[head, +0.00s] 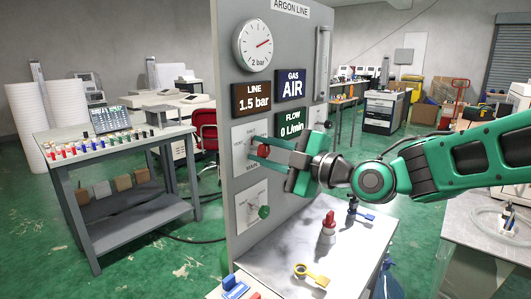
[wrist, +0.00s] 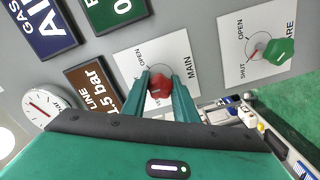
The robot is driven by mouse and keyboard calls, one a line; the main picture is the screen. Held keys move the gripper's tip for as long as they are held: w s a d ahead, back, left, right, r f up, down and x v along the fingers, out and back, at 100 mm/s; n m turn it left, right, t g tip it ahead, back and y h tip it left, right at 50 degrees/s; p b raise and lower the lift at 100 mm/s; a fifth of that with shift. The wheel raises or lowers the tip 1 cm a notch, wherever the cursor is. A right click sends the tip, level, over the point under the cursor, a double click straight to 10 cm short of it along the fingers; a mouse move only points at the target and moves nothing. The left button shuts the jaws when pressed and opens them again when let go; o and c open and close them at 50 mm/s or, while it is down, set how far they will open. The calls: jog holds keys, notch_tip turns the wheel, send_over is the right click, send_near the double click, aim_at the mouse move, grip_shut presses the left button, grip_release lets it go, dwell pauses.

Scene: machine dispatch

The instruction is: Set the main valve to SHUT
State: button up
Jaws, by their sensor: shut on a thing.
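The main valve is a red knob (head: 262,150) on a white plate labelled MAIN on the grey ARGON LINE panel. It also shows in the wrist view (wrist: 159,86), with OPEN marked on its plate (wrist: 181,48). My gripper (head: 268,149) reaches in from the right, and its two green fingers are shut on the red knob, one on each side. In the wrist view the fingers (wrist: 161,82) cover part of the plate. I cannot tell which mark the knob points at.
Below sits a second valve with a green knob (head: 264,212), marked OPEN and SHUT. The LINE display (head: 257,97) reads 1.5 bar and the FLOW display (head: 292,121) reads 0 L/min. A bench (head: 345,245) below the arm holds a red-topped item (head: 328,228) and a yellow ring-ended tool (head: 312,274).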

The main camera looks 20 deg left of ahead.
jog(key=shift+w+d, duration=0.1)
jog(key=shift+w, duration=0.05)
jog(key=o, duration=1.1)
jog(key=shift+c, duration=0.2)
jog(key=v, duration=1)
jog(key=shift+s+d, duration=0.2)
jog(key=shift+d, duration=0.15)
jog(key=shift+f, duration=0.15)
